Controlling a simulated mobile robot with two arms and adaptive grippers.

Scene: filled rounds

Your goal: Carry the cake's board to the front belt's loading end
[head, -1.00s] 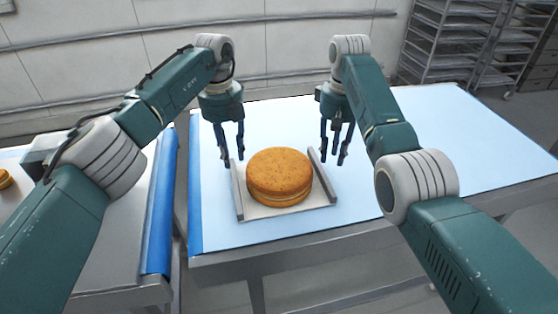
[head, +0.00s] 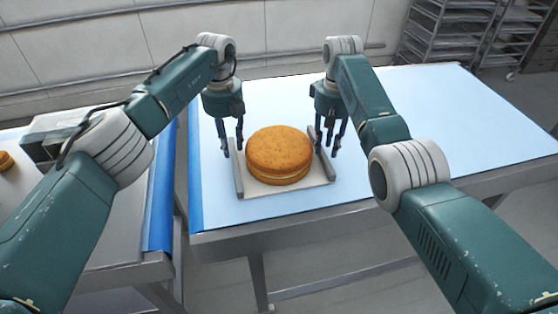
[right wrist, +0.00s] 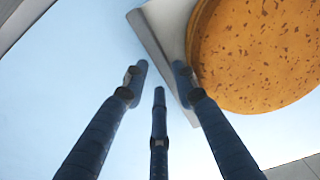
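The round orange-brown layered cake (head: 279,153) sits upright on a pale board (head: 287,193) with a raised grey rail along each side. The board lies on the light blue table top near its left front. My left gripper (head: 232,147) is open, with its fingers down at the board's left rail. My right gripper (head: 326,146) is open, with its fingers down around the right rail. In the right wrist view, the spread fingers (right wrist: 159,80) are close to the rail (right wrist: 160,45), one overlapping it; contact cannot be told. The cake (right wrist: 260,50) shows beside them.
A grey-topped unit (head: 110,225) with a blue strip (head: 160,190) at its right end stands left of the table, across a narrow gap. Another cake (head: 6,160) shows at the far left edge. The table (head: 450,120) is clear to the right. Racks stand behind.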

